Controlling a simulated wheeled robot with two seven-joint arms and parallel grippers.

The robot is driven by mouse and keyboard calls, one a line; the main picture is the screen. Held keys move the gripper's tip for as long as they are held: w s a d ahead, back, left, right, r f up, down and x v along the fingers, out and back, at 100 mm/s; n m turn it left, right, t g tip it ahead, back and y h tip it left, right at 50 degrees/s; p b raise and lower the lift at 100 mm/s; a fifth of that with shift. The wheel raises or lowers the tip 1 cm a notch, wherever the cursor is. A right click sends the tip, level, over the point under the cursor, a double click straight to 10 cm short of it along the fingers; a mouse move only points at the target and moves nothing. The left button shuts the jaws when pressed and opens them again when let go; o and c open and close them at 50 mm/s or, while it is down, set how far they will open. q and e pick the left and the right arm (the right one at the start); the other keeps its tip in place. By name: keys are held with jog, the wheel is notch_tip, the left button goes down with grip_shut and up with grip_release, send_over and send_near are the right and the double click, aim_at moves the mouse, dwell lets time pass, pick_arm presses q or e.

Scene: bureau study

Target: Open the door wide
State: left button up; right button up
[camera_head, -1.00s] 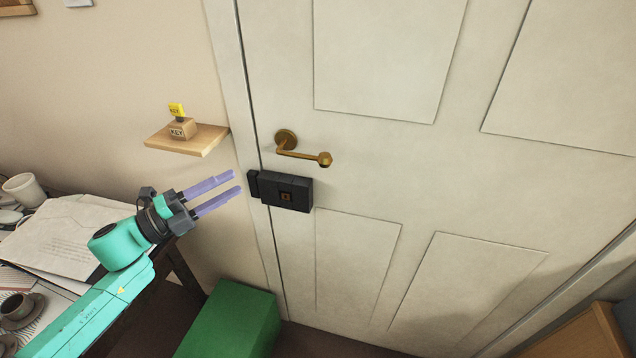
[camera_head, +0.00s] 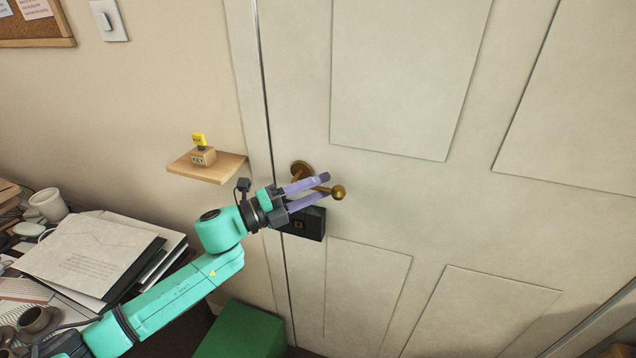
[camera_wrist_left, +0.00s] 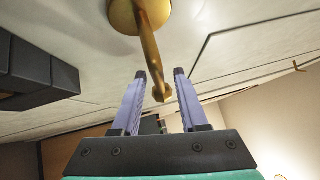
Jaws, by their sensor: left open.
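The white panelled door (camera_head: 400,200) stands closed in its frame. Its brass lever handle (camera_head: 338,192) is at the door's left side, and a black lock box (camera_head: 313,224) sits just below it, partly hidden by my gripper. My left gripper (camera_head: 326,186) is open at the handle, its purple fingers on either side of the lever. In the left wrist view the lever (camera_wrist_left: 151,60) reaches down to between the two open fingertips (camera_wrist_left: 160,74), and the lock box (camera_wrist_left: 35,75) is to the left. My right gripper is not in view.
A desk with papers (camera_head: 90,252) and a cup (camera_head: 48,204) is at the left. A green box (camera_head: 240,332) stands on the floor by the door.

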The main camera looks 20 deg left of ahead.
pick_arm(q)
grip_shut()
dwell(1.5)
